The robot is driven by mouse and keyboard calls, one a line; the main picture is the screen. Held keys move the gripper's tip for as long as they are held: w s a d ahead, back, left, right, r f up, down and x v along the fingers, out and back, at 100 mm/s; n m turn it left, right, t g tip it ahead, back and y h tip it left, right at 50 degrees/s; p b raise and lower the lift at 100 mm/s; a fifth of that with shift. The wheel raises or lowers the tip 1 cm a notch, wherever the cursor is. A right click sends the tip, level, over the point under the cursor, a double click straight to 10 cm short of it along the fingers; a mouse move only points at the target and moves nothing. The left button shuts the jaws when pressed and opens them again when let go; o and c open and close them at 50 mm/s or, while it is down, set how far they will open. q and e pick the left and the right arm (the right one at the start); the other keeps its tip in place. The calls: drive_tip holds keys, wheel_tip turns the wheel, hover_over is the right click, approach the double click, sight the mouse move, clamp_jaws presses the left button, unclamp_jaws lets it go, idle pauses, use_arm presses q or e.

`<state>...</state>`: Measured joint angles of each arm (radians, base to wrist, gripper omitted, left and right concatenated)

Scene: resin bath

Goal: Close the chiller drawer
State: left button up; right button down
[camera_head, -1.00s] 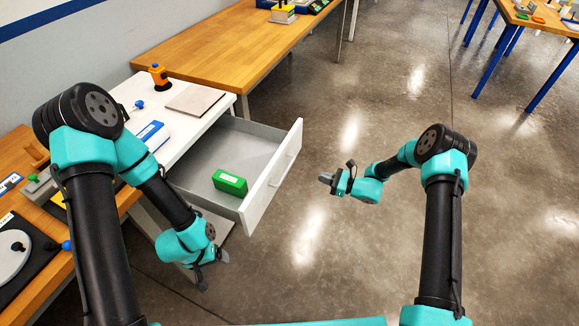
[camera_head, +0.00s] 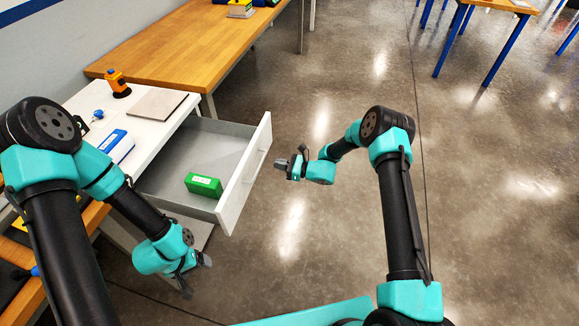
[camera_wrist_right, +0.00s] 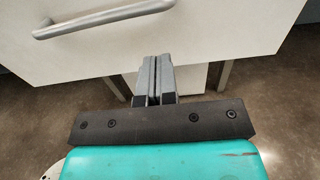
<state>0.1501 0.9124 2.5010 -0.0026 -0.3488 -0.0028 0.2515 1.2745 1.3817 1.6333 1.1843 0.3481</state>
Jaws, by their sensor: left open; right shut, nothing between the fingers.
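The chiller drawer (camera_head: 236,181) is pulled out from under the white counter (camera_head: 160,128) in the head view, with a green box (camera_head: 203,185) lying inside. Its white front panel and bar handle (camera_wrist_right: 103,18) fill the top of the right wrist view. My right gripper (camera_head: 281,163) is shut and empty, a short way right of the drawer front in the head view. Its closed fingers (camera_wrist_right: 154,72) point toward the panel, below and right of the handle; I cannot tell whether they touch. My left gripper (camera_head: 197,276) is open and empty, below the drawer's near side.
On the counter are an orange-and-black device (camera_head: 117,83), a flat beige plate (camera_head: 157,104) and a blue-and-white box (camera_head: 115,146). A wooden bench (camera_head: 205,50) stands behind. The floor (camera_head: 330,225) right of the drawer is open.

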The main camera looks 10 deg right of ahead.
sight(258, 159)
drive_tip(key=x, duration=0.6)
drive_tip(key=shift+w+a, duration=0.1)
drive_tip(key=shift+a, duration=0.25)
drive_tip(key=shift+w, duration=0.1)
